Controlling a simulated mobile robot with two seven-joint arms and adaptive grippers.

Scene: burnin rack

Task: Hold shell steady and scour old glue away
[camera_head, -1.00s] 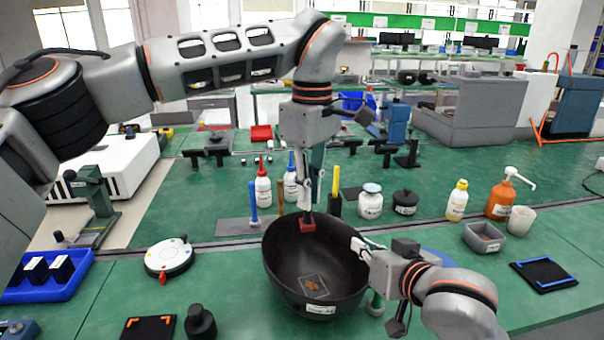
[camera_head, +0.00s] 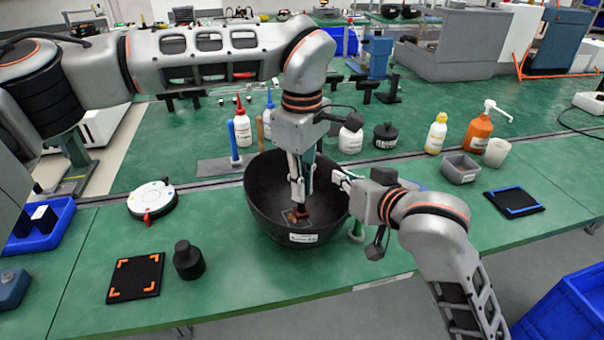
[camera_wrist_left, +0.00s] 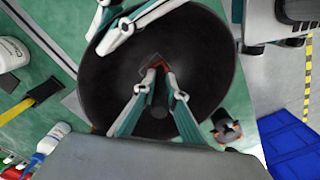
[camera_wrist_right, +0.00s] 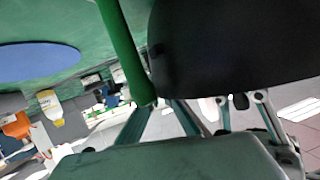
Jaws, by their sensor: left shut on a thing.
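The shell is a black bowl (camera_head: 268,190) with a white label on its front; it also fills the middle of the left wrist view (camera_wrist_left: 205,50). A brownish glue patch (camera_head: 291,218) lies on its inner floor, partly hidden. My left gripper (camera_head: 302,198) points down inside the bowl, shut on a dark tool with a reddish block (camera_wrist_left: 153,61) at its end. The block is at or near the patch; contact is unclear. My right gripper (camera_head: 339,180) is at the bowl's right rim, fingers spread apart. Whether they touch the wall is unclear.
A black mat with orange corners (camera_head: 135,277) and a black knobbed weight (camera_head: 188,260) lie front left. A round white device (camera_head: 152,200) is left of the bowl. Bottles stand behind; a grey bin (camera_head: 460,168) and blue-marked mat (camera_head: 513,201) are right.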

